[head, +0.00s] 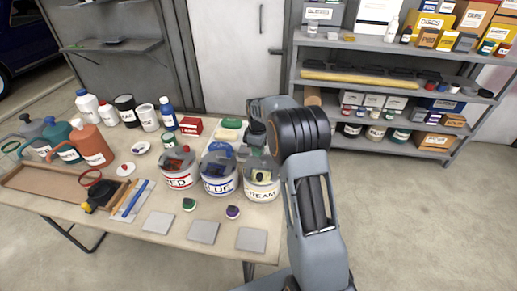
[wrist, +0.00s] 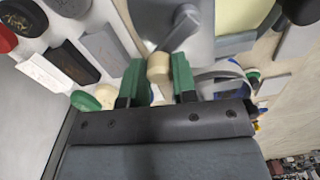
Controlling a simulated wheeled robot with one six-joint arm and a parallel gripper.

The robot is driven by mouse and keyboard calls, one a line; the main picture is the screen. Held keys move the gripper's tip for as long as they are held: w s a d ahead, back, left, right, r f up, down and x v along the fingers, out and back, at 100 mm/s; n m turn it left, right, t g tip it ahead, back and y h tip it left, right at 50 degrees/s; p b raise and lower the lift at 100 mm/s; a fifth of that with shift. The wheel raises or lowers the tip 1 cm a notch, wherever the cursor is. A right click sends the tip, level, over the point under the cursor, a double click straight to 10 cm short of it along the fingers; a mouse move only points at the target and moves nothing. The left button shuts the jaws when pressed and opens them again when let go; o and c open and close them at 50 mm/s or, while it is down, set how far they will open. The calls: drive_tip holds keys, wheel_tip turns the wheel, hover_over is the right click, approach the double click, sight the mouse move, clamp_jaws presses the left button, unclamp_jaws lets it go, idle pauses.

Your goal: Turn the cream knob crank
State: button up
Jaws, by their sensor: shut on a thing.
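The cream knob (wrist: 158,67) is a short cylinder on the end of a grey metal crank arm (wrist: 183,27) in the wrist view. My gripper (wrist: 158,80) has green fingertips, one on each side of the knob, and is shut on it. The can labelled CREAM (head: 262,190) stands on the workbench at the right end of a row of cans in the head view. My arm reaches over beside this can. The knob and the gripper's fingertips are hidden or too small to tell in the head view.
A red-labelled can (head: 178,181) and a blue-labelled can (head: 219,186) stand left of the cream one. Grey square tiles (head: 204,232) lie in front on the workbench (head: 100,215). Bottles and a white jar (head: 147,117) stand behind. Shelves (head: 385,98) stand at the back right.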

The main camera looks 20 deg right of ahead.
drive_tip(key=o, duration=0.9)
drive_tip(key=shift+o, duration=0.2)
wheel_tip(320, 180, up, 14)
drive_tip(key=shift+f, duration=0.1)
idle(0.4)
drive_tip(key=s+a+m+t, duration=0.1)
drive_tip(key=s+a+m, duration=0.1)
drive_tip(key=s, duration=0.7)
drive_tip(key=s+a+f+m+t, duration=0.1)
drive_tip(key=s+a+m, duration=0.1)
drive_tip(key=s+m, duration=0.3)
drive_tip(key=s+a+f+m+t, duration=0.1)
drive_tip(key=s+a+m, duration=0.1)
drive_tip(key=s, duration=1.1)
drive_tip(key=shift+s+a+m+t, duration=0.2)
drive_tip(key=shift+s+m+t, duration=0.2)
drive_tip(key=shift+m, duration=0.5)
